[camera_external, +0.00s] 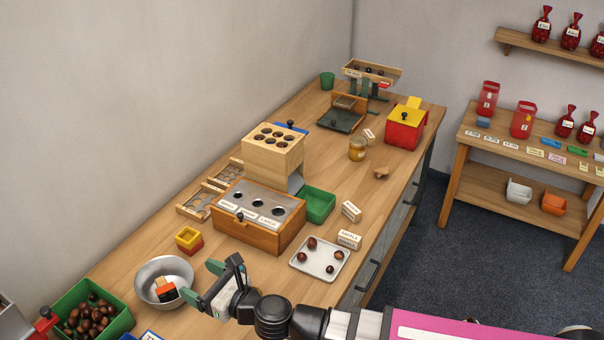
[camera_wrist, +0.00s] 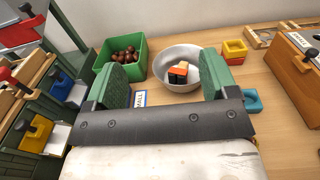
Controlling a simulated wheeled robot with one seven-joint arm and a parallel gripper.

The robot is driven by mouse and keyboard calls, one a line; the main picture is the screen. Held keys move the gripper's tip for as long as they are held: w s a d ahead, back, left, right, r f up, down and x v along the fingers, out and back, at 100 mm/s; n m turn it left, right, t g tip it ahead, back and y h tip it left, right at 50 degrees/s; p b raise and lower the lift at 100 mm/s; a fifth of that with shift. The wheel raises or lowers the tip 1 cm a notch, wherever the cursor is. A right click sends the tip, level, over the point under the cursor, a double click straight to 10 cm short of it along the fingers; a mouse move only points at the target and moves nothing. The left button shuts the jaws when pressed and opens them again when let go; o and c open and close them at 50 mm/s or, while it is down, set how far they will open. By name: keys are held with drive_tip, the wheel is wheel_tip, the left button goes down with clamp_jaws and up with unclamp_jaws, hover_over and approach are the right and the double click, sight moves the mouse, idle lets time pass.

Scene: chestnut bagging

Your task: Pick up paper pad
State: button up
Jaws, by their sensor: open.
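No thing in view is plainly a paper pad. A small flat card with blue edges and dark lettering (camera_wrist: 140,98) lies on the table between my fingers in the wrist view; part of it also shows at the bottom edge of the external view (camera_external: 151,336). I cannot tell whether it is the pad. My gripper (camera_external: 203,283) is open and empty, its green-padded fingers wide apart (camera_wrist: 163,75), beside the metal bowl (camera_external: 146,275). The bowl (camera_wrist: 164,55) holds an orange, black and white block (camera_external: 166,292).
A green bin of chestnuts (camera_external: 118,322) stands left of the bowl. Yellow and red nested cups (camera_external: 189,240), a wooden sorting box (camera_external: 245,232) and a white tray with chestnuts (camera_external: 309,271) stand farther along the table.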

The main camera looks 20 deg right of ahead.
wheel_tip(320, 180, up, 4)
drive_tip(key=w+d+r+n+y, duration=0.1)
drive_tip(key=w+d+r+n, duration=0.2)
drive_tip(key=w+d+n, duration=0.55)
drive_tip(key=w+d+r+n+y, duration=0.2)
drive_tip(key=w+n, duration=0.3)
drive_tip(key=w, duration=0.8)
drive_tip(key=w+d+n+g, duration=0.3)
drive_tip(key=w+d+n, duration=1)
drive_tip(key=d, duration=0.5)
drive_tip(key=w+d+f+n+g+h, duration=0.15)
drive_tip(key=d+n, duration=0.35)
drive_tip(key=d, duration=1)
drive_tip(key=w+d+f+n+g+h, duration=0.1)
drive_tip(key=w+d+f+n+g, duration=0.2)
drive_tip(key=d, duration=1.1)
drive_tip(key=w+d+n+h, duration=0.25)
drive_tip(key=d+n, duration=0.35)
drive_tip(key=d, duration=0.9)
drive_tip(key=y, duration=0.1)
approach(385, 168)
drive_tip(key=shift+g, duration=0.25)
drive_tip(key=x, duration=0.6)
drive_tip(key=shift+a+r, duration=0.15)
drive_tip(key=shift+r, duration=0.05)
drive_tip(key=x, duration=0.5)
drive_tip(key=shift+w+f, duration=0.15)
drive_tip(key=c, duration=1)
